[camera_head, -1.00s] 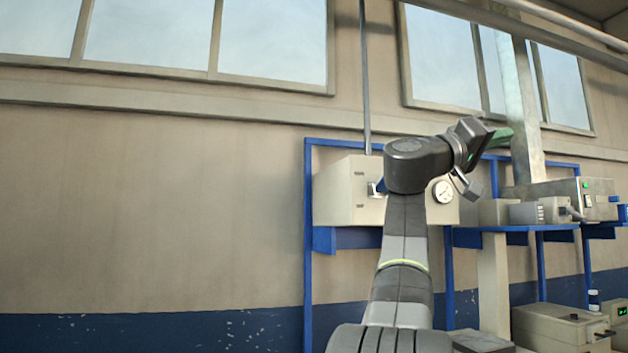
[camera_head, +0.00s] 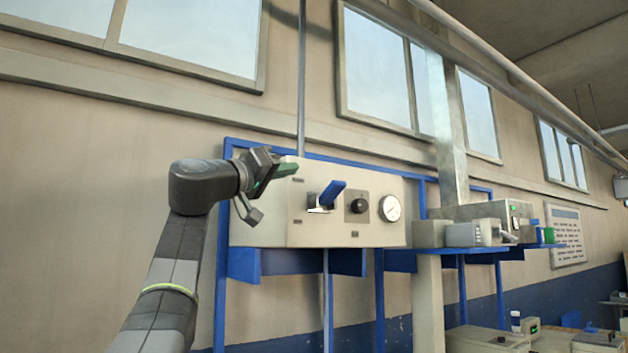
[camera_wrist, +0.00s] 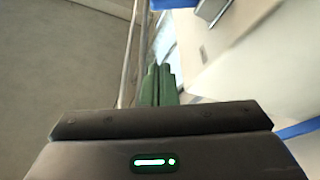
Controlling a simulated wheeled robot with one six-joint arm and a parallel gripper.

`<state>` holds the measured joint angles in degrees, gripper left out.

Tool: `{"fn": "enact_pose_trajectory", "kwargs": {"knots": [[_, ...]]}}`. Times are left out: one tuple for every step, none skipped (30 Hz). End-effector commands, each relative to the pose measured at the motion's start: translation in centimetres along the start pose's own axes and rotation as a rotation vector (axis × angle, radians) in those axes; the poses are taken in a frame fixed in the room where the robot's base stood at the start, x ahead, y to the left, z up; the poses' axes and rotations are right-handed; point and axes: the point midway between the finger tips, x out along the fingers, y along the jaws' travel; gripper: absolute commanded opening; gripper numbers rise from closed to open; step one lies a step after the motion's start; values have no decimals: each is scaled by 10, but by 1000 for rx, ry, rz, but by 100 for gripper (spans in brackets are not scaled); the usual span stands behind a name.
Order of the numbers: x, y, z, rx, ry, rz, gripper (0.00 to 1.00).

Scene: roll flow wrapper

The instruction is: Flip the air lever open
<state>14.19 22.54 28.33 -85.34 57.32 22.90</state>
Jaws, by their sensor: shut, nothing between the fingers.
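The air lever (camera_head: 332,193) is a blue handle on a silver mount, on the front of a beige panel box (camera_head: 270,230). Its handle slants up to the right. My gripper (camera_head: 289,170) is left of and a little above the lever in the head view, apart from it in the picture. Its green fingers are together with nothing between them; they also show in the wrist view (camera_wrist: 158,75). How far the fingers are from the box front is hard to tell.
A black knob (camera_head: 357,205) and a round gauge (camera_head: 390,208) sit right of the lever. The box rests on a blue frame (camera_head: 243,265). A vertical pipe (camera_head: 301,80) runs above it. Grey devices (camera_head: 474,234) stand on a shelf to the right.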

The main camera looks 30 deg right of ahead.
Motion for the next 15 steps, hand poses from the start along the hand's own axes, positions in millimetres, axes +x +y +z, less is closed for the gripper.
{"fn": "enact_pose_trajectory", "kwargs": {"knots": [[0, 0, 0, 0, 0, 0, 0], [0, 0, 0, 0, 0, 0, 0], [0, 0, 0, 0, 0, 0, 0], [0, 0, 0, 0, 0, 0, 0], [0, 0, 0, 0, 0, 0, 0], [1, 0, 0, -1, 0, 0, 0], [3, 0, 0, -1, 0, 0, 0], [5, 0, -1, -1, -1, 1, 0], [8, 0, -1, -2, -1, 1, 0], [12, 0, -1, -2, -2, 2, 0], [16, 0, -2, -2, -2, 2, 0], [22, 1, -2, -2, -2, 2, 0], [28, 2, -2, -2, -2, 2, 0], [34, 2, -3, -2, -2, 2, 0], [43, 2, -3, -3, -3, 3, 0]]}}
